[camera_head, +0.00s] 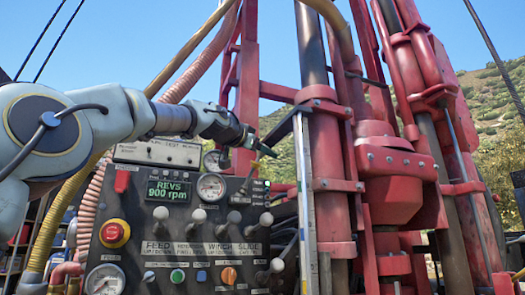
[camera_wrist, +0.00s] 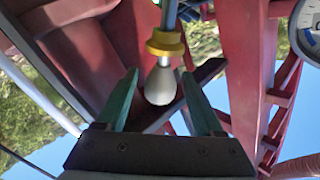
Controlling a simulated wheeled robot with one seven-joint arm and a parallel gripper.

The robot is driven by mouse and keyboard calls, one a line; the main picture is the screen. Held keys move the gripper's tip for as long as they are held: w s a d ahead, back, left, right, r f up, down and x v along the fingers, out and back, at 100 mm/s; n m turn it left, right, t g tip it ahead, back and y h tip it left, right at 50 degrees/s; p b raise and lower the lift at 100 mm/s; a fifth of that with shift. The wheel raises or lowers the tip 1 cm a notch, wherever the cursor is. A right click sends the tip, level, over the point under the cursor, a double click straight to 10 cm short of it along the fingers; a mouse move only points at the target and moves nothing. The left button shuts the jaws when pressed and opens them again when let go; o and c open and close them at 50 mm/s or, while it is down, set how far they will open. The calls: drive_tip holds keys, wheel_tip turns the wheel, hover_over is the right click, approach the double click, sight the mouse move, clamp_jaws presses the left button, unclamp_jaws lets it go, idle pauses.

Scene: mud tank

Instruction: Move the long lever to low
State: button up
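In the wrist view a lever with a pale, pear-shaped knob (camera_wrist: 160,86) and a yellow collar (camera_wrist: 165,43) hangs into the space between my fingers. My gripper (camera_wrist: 159,75) is open, with a green finger on each side of the knob. I see no finger closed on it. In the head view my gripper (camera_head: 264,145) is above the right part of the control panel (camera_head: 140,240). The knob between the fingers cannot be made out there. I cannot tell which marking the lever stands at.
The panel carries several short levers with round knobs, a red stop button (camera_head: 114,234), dials and a display (camera_head: 167,191) reading "REVS 900 rpm". Another lever knob (camera_head: 277,265) sits at the lower right. Red drill masts and pipes (camera_head: 330,175) stand close to the right of my gripper.

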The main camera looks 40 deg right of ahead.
clamp_jaws()
idle(0.3)
idle(0.9)
